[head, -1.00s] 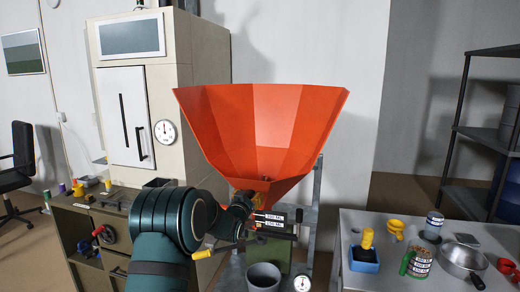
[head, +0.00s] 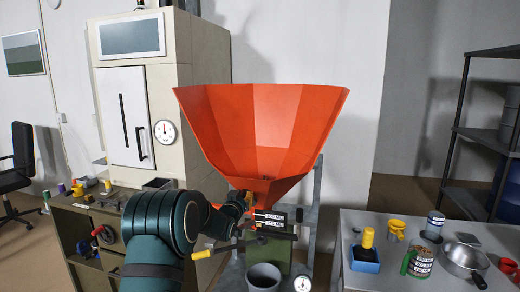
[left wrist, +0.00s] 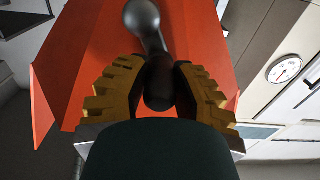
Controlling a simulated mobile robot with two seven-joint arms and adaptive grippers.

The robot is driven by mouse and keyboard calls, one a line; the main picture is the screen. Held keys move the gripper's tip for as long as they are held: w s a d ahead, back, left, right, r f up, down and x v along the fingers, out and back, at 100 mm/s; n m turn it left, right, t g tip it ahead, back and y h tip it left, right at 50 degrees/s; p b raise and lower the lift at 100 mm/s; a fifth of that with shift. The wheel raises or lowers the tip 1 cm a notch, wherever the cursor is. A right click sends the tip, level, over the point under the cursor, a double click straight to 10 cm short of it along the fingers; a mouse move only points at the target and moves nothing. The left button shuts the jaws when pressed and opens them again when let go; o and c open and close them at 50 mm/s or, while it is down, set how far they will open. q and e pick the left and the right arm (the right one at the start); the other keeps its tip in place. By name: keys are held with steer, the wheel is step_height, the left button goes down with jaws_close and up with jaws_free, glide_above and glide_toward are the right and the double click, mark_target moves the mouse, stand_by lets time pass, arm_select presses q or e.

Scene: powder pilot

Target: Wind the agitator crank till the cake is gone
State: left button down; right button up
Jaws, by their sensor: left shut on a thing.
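The orange hopper (head: 262,120) stands in the middle of the head view, with its wide mouth up and its narrow outlet low. My left gripper (head: 246,197) is at the hopper's lower front left. In the left wrist view, its yellow ridged fingers (left wrist: 157,95) are closed around a dark rounded crank handle (left wrist: 159,80). A dark arm with a round end (left wrist: 142,18) runs from that handle across the orange wall. In the head view my gripper mostly hides the crank. I cannot make out any cake inside the hopper. My right gripper is not in view.
A lever with a yellow grip (head: 203,254) juts left below the hopper, close under my arm. A grey cup (head: 263,278) and a dial (head: 302,284) stand below. The table (head: 397,280) at right holds a blue tray (head: 364,260), jars and a pan (head: 463,257). A cabinet stands left.

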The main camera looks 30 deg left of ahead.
arm_select(q)
steer(key=shift+a+f, duration=0.15)
steer(key=shift+a, duration=0.05)
steer(key=shift+s+a+f+b, duration=0.1)
steer(key=shift+a+f+b, duration=0.05)
steer(key=shift+f+b, duration=0.25)
steer(key=shift+s+a+f+b, duration=0.1)
steer(key=shift+a+f+b, duration=0.5)
steer(key=shift+f, duration=0.1)
steer(key=shift+d, duration=0.1)
